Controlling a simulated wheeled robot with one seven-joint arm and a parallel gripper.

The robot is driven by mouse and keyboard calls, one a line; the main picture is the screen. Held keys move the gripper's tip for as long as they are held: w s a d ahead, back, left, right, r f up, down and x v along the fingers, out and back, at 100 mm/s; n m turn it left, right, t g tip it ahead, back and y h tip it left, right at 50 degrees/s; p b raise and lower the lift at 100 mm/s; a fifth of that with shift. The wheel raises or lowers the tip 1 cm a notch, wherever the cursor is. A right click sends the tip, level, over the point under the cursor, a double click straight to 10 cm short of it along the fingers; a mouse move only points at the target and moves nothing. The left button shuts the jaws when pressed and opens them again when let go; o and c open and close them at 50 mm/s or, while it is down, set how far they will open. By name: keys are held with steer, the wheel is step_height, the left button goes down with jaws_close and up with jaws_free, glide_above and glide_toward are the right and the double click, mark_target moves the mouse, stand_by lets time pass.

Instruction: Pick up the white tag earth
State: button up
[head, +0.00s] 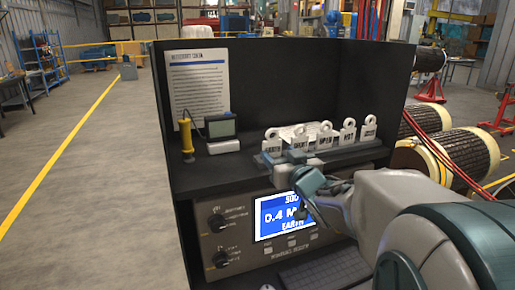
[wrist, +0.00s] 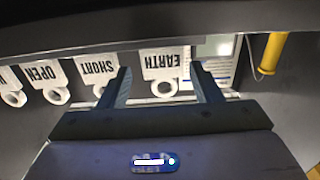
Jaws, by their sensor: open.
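The white tag marked EARTH (head: 272,143) stands at the left end of a row of white ring-topped tags on the dark shelf. In the wrist view the same earth tag (wrist: 162,68) appears upside down, between the two fingers and beyond their tips, with its ring toward my palm. My gripper (wrist: 160,80) is open and empty, with one finger on each side of the tag. In the head view my gripper (head: 290,172) is at the shelf's front edge, just below the earth tag. I cannot tell whether either finger touches the tag.
The SHORT tag (wrist: 98,68) is close beside the left finger in the wrist view, with the OPEN tag (wrist: 42,75) farther left. A yellow-handled probe (head: 187,138) and a small meter (head: 221,130) stand left of the tags. A lit screen (head: 283,215) is below the shelf.

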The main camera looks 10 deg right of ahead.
mark_target(275, 130)
steer(key=shift+w+a+r+p, duration=0.1)
steer(key=shift+w+a+p, duration=0.1)
steer(key=shift+w, duration=0.6)
steer(key=shift+w+a+f+p, duration=0.15)
steer(key=shift+w+a, duration=0.1)
steer(key=shift+w, duration=0.6)
steer(key=shift+w+a+r+p, duration=0.15)
steer(key=shift+w+a, duration=0.05)
steer(key=shift+w, duration=0.6)
steer(key=c, duration=0.5)
steer(key=shift+c, duration=0.2)
steer(key=shift+r, duration=0.55)
steer(key=r, duration=0.3)
steer(key=shift+s+d+r, duration=0.3)
steer(key=shift+r, duration=0.05)
steer(key=s+d+r+p, duration=0.2)
steer(key=s+d+r, duration=0.4)
steer(key=s+d, duration=0.1)
steer(key=shift+s+d+r, duration=0.15)
steer(key=shift+s+d, duration=0.2)
steer(key=shift+d, duration=0.1)
